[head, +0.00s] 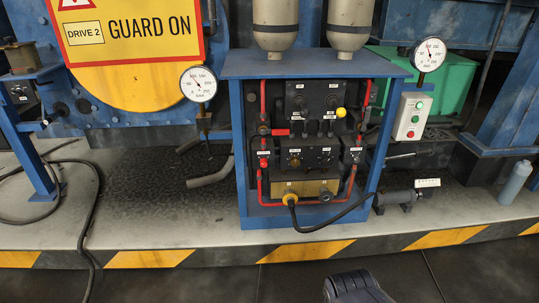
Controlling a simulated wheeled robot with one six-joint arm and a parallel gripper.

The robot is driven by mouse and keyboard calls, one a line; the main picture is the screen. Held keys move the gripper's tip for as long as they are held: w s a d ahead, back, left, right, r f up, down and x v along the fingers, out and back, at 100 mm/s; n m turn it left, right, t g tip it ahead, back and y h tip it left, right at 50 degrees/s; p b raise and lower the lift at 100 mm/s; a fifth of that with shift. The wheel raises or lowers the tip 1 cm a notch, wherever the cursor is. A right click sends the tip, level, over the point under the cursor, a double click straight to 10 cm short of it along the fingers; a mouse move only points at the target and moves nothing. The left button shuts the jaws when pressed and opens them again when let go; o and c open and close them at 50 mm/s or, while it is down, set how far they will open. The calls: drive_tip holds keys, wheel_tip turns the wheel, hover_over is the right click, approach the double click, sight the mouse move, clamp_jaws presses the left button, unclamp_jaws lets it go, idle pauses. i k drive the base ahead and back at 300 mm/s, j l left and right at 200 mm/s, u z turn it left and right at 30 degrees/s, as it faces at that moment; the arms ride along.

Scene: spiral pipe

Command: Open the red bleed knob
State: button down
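A small red knob (263,162) sits at the left side of the black panel inside the open-fronted blue cabinet (243,135), under a small white label too small to read. It is probably the bleed knob. Whether it is open or closed cannot be told at this size. Nothing is touching it. A dark rounded part of my arm (356,288) shows at the bottom edge, well in front of the cabinet. My gripper's fingers are not visible.
Red pipes (356,175) frame the panel, with a yellow knob (340,113) at upper right. A black hose (335,221) curves out from a brass fitting (289,199). Gauges (198,84) flank the cabinet.

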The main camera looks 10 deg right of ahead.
sight(264, 162)
drive_tip(key=i, duration=0.4)
drive_tip(key=i+j, duration=0.15)
drive_tip(key=i, duration=0.3)
drive_tip(key=l+z, duration=0.05)
